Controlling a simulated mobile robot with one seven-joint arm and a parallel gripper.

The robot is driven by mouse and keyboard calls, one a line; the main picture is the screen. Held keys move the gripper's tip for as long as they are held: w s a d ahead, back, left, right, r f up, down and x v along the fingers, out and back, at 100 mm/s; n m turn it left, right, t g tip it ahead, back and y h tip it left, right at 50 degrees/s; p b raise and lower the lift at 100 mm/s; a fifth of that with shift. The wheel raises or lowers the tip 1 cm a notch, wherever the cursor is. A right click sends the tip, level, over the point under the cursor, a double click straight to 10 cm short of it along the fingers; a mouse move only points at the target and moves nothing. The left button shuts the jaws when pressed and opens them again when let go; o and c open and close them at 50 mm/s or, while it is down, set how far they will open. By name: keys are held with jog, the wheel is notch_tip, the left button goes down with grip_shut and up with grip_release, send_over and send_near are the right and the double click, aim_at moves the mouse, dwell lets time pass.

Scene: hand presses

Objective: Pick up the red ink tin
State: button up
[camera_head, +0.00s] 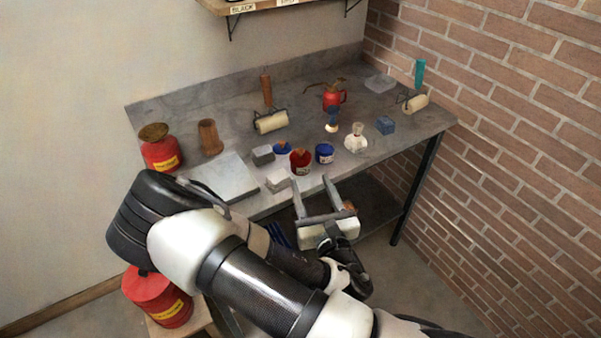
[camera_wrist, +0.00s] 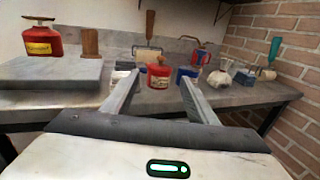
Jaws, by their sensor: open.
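The red ink tin (camera_head: 300,165) stands upright near the front edge of the grey bench, with a brownish shape at its open top. It also shows in the wrist view (camera_wrist: 159,76), framed between my two fingers and beyond their tips. My gripper (camera_head: 310,180) is open and empty at the bench's front edge, just short of the tin. In the wrist view, my gripper (camera_wrist: 158,84) points at the tin, with its fingers spread on either side.
A blue tin (camera_head: 324,154) stands just right of the red one. A pale block (camera_head: 278,181) and a grey block (camera_head: 263,155) lie to its left, near a grey slab (camera_head: 226,178). A brick wall (camera_head: 500,120) bounds the right.

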aim_at(301, 156)
jog(key=b+x, duration=0.6)
jog(key=shift+w, duration=0.35)
jog(key=x, duration=0.5)
jog(key=shift+w+a+b, duration=0.15)
jog(key=shift+w+b, duration=0.2)
jog(key=shift+b, duration=0.05)
jog(key=c, duration=1)
